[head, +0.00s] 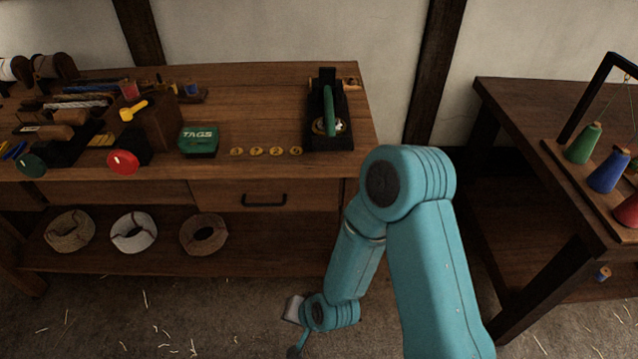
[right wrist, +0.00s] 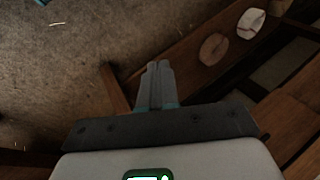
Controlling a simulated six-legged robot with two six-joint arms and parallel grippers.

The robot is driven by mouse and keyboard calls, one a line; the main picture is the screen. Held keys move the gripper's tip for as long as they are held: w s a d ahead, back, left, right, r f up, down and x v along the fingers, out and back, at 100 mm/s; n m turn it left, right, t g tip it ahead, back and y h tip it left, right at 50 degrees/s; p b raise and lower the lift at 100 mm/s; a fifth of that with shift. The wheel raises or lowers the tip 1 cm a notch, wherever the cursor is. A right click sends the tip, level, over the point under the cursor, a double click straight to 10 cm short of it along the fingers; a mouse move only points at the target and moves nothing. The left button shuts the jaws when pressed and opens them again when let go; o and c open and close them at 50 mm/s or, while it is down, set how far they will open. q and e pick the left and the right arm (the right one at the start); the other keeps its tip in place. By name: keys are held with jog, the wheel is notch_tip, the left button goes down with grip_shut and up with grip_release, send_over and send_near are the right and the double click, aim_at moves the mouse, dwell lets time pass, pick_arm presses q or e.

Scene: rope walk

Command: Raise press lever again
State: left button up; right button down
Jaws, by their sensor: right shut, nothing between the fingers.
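The press (head: 341,138) is a black device at the right end of the wooden workbench. Its green lever (head: 329,110) runs from the back of the press towards the front edge; how steeply it is tilted is hard to tell from above. My right arm bends down in front of the bench, low over the floor and well away from the press. My right gripper (right wrist: 158,68) shows in the right wrist view, its two grey fingers together and empty. My left gripper is in neither view.
A row of small brass discs (head: 257,152) and a green TAGS box (head: 198,141) lie left of the press. A drawer (head: 238,193) and a shelf with rope coils (head: 134,232) are below. Another table (head: 520,100) with coloured spools stands right, a gap between.

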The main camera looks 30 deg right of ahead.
jog(key=w+d+r+m+t+h+b, duration=0.2)
jog(key=w+d+r+m+t+b, duration=0.15)
jog(key=w+m+b, duration=0.3)
jog(key=w+d+r+m+t+h+b, duration=0.2)
jog(key=w+m+t+b, duration=0.35)
jog(key=m, duration=0.25)
pick_arm(q)
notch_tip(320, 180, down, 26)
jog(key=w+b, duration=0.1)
jog(key=b, duration=0.9)
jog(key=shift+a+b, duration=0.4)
pick_arm(e)
jog(key=s+d+r+m+t+h, duration=0.2)
jog(key=r+m+h, duration=0.3)
jog(key=m, duration=0.4)
jog(key=s+d+r+m+t+h, duration=0.2)
jog(key=d+r+m+h, duration=0.2)
jog(key=r+m, duration=0.3)
jog(key=d+m, duration=0.1)
jog(key=m, duration=0.2)
jog(key=shift+r+h, duration=0.25)
jog(key=shift+h, duration=0.15)
